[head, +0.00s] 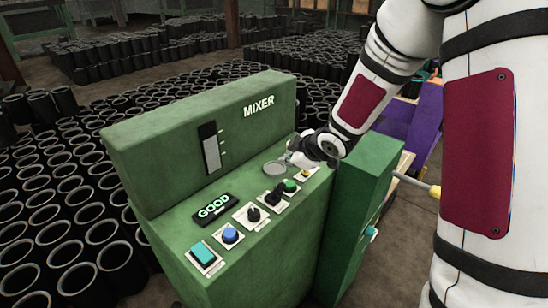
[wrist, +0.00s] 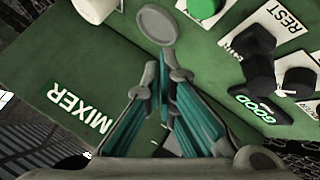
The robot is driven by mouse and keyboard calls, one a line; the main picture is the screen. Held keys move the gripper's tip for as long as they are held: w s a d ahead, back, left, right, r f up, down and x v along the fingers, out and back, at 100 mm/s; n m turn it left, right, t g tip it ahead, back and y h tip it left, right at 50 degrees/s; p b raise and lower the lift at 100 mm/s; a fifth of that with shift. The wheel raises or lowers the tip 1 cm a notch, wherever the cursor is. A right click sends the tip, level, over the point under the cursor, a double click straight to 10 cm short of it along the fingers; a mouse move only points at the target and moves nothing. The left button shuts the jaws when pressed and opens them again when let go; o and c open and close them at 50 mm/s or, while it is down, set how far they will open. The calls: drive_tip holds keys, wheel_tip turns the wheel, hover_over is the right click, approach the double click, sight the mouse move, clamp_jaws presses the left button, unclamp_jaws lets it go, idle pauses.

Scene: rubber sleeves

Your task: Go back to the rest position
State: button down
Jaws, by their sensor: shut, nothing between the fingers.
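My gripper (head: 298,160) is over the right end of the sloping panel of the green mixer console (head: 190,235), close to a round grey disc (head: 274,168). In the wrist view my gripper (wrist: 167,68) has its teal-lined fingers together at the tips, with nothing between them. There the grey disc (wrist: 158,24) lies just beyond the fingertips; I cannot tell whether they touch it. A green knob (wrist: 203,8) and a black lever (wrist: 258,58) stand to the right, by a plate marked REST (wrist: 289,21).
The panel carries a teal button (head: 203,253), a blue button (head: 230,234), a black knob (head: 254,213) and a lit GOOD display (head: 212,208). A green cabinet (head: 365,190) stands at the right. Rows of black rubber sleeves (head: 40,200) cover the floor behind and left.

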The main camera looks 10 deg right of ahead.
drive_tip(key=s+d+r+m+h, duration=0.2)
drive_tip(key=s+d+r+m, duration=0.1)
drive_tip(key=s+r, duration=0.35)
drive_tip(key=s+d+r+m+h, duration=0.2)
drive_tip(key=s+r+m+h, duration=0.1)
drive_tip(key=s+r, duration=0.3)
drive_tip(key=s+a+r+m+g+y, duration=0.1)
drive_tip(key=s+a+r+m, duration=0.1)
drive_tip(key=s, duration=0.8)
drive_tip(key=s+a+r+m+g+y, duration=0.1)
drive_tip(key=s+a+r+m+g, duration=0.1)
drive_tip(key=s, duration=0.9)
drive_tip(key=r+m, duration=0.1)
drive_tip(key=m, duration=0.1)
drive_tip(key=shift+s+r+m+g, duration=0.25)
drive_tip(key=shift+r+m+g, duration=0.05)
drive_tip(key=shift+r, duration=0.05)
drive_tip(key=shift+a, duration=0.1)
